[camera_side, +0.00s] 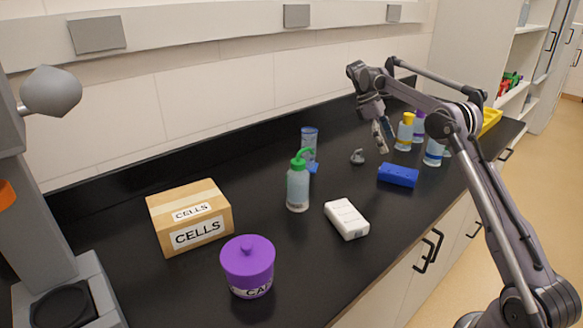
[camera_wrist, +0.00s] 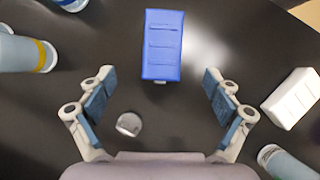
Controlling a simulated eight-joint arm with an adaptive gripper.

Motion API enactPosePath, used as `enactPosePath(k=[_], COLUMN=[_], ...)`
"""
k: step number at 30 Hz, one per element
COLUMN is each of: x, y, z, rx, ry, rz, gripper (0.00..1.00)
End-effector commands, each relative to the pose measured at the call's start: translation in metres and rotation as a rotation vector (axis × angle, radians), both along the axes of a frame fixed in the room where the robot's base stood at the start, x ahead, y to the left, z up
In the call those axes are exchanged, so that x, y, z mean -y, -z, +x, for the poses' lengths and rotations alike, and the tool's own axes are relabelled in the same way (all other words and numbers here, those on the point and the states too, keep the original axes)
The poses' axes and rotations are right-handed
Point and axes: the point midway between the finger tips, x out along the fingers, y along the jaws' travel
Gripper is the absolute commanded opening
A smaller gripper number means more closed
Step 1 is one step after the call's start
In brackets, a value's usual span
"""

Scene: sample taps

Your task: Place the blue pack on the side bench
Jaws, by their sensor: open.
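The blue pack (camera_side: 398,175) lies flat on the black bench top (camera_side: 300,265), toward its front edge. In the wrist view the blue pack (camera_wrist: 162,45) shows at top centre, just beyond the fingertips and between their lines. My gripper (camera_side: 382,136) hangs above the bench, behind and a little left of the pack in the side view. Its two fingers (camera_wrist: 157,90) are spread wide with nothing between them. I cannot tell which surface is the side bench.
A white pack (camera_side: 346,218) and a green-topped wash bottle (camera_side: 298,185) stand left of the blue pack. A small grey item (camera_side: 357,157) is near my gripper. Bottles (camera_side: 404,132) stand behind right. A CELLS box (camera_side: 190,217) and purple jar (camera_side: 248,266) are left.

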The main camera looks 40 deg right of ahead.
Motion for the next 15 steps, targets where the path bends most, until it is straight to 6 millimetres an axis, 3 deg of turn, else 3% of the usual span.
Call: enactPosePath(k=[9,15], x=[0.007,0.009], y=[0.032,0.043], z=[-0.018,-0.024], rx=[0.001,0.001], ry=[0.002,0.001], rz=[-0.001,0.000], gripper=[0.90,0.90])
